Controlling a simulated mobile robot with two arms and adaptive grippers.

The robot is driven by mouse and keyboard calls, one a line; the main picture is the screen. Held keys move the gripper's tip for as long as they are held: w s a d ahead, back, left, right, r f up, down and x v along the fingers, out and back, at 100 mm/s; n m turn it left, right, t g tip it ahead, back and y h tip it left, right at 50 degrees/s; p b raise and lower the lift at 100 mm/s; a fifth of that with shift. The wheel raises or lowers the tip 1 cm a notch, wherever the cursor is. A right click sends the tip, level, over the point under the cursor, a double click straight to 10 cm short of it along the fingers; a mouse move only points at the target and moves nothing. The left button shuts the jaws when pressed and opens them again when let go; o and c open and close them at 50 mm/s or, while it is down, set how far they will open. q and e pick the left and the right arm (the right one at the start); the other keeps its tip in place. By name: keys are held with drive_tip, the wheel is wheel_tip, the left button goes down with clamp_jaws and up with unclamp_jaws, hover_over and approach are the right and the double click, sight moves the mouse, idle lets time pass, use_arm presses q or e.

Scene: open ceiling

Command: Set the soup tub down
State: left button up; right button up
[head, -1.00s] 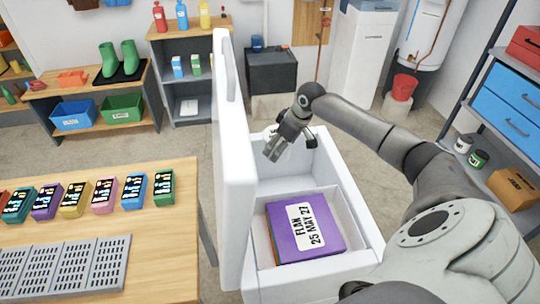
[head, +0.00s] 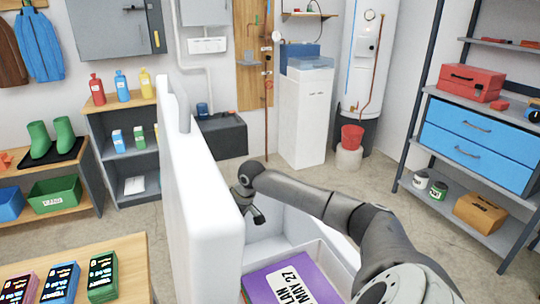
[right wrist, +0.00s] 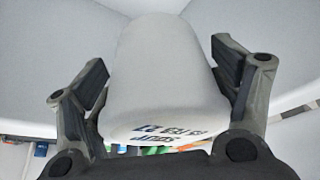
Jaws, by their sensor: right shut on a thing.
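My right gripper (head: 252,212) is at the far end of the open white chest freezer (head: 275,222), close beside its raised lid (head: 190,150). In the right wrist view the right gripper (right wrist: 160,75) has its fingers on both sides of the soup tub (right wrist: 165,65), a white rounded tub with dark printed lettering that appears upside down. The tub cannot be made out in the head view. Whether its far end touches the freezer is not clear. My left gripper is in neither view.
A purple box (head: 285,283) labelled with a May 27 date lies in the freezer's near part. A wooden table (head: 130,265) with coloured labelled packs stands at the lower left. Shelving (head: 475,150) stands at the right.

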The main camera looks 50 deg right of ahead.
wheel_tip(320, 180, down, 6)
drive_tip(key=b, duration=0.4)
drive_tip(key=shift+r+b, duration=0.15)
drive_tip(key=shift+b, duration=0.15)
wheel_tip(320, 180, down, 6)
drive_tip(key=shift+f+b, duration=0.2)
drive_tip(key=shift+b, duration=0.85)
wheel_tip(320, 180, down, 3)
drive_tip(key=shift+f+b, duration=0.2)
drive_tip(key=shift+b, duration=0.2)
drive_tip(key=shift+f, duration=0.55)
drive_tip(key=o, duration=1.9)
drive_tip(key=shift+s, duration=0.1)
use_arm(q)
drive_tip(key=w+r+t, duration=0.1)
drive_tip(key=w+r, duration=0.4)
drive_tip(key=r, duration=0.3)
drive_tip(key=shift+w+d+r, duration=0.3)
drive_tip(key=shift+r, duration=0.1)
